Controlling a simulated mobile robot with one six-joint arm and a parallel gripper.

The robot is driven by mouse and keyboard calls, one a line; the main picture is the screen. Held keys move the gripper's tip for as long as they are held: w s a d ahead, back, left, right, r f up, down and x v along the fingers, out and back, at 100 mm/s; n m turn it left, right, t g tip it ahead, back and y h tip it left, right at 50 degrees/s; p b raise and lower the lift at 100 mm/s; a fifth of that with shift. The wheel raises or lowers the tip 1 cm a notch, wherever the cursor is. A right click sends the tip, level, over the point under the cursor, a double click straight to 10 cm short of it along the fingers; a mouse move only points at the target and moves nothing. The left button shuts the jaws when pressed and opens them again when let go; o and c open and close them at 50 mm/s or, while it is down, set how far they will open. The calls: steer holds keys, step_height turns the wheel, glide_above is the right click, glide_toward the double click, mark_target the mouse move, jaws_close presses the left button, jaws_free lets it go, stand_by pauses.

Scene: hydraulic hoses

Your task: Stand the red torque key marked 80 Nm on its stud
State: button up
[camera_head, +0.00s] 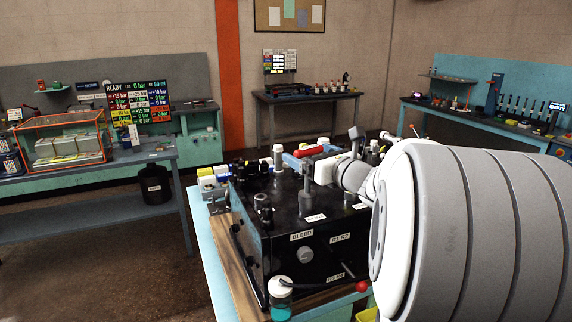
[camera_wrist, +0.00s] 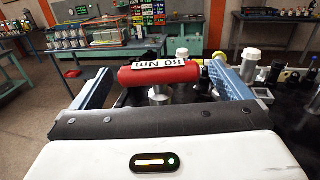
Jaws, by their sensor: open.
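The red torque key has a crosswise red handle (camera_wrist: 160,74) with a white "80 Nm" label, tilted slightly, above a silver stem (camera_wrist: 159,95). The lower end of the stem is hidden in the wrist view, so I cannot tell what it stands on. The red handle also shows in the head view (camera_head: 308,150), above the black box. My gripper (camera_wrist: 160,68) is open, with one blue finger on each side of the handle. The right finger is close to the handle's end; I cannot tell whether they touch.
The black box (camera_head: 283,256) carries silver posts, dark fittings and white labels such as "BLEED". A silver post with a pale cap (camera_wrist: 249,66) stands right of the right finger. A jar with teal contents (camera_head: 280,298) stands at the box's front. My arm hides the right side.

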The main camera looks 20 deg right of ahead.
steer(key=shift+w+a, duration=0.2)
steer(key=shift+w, duration=0.45)
steer(key=shift+s, duration=0.1)
steer(key=c, duration=1.4)
steer(key=shift+o, duration=0.2)
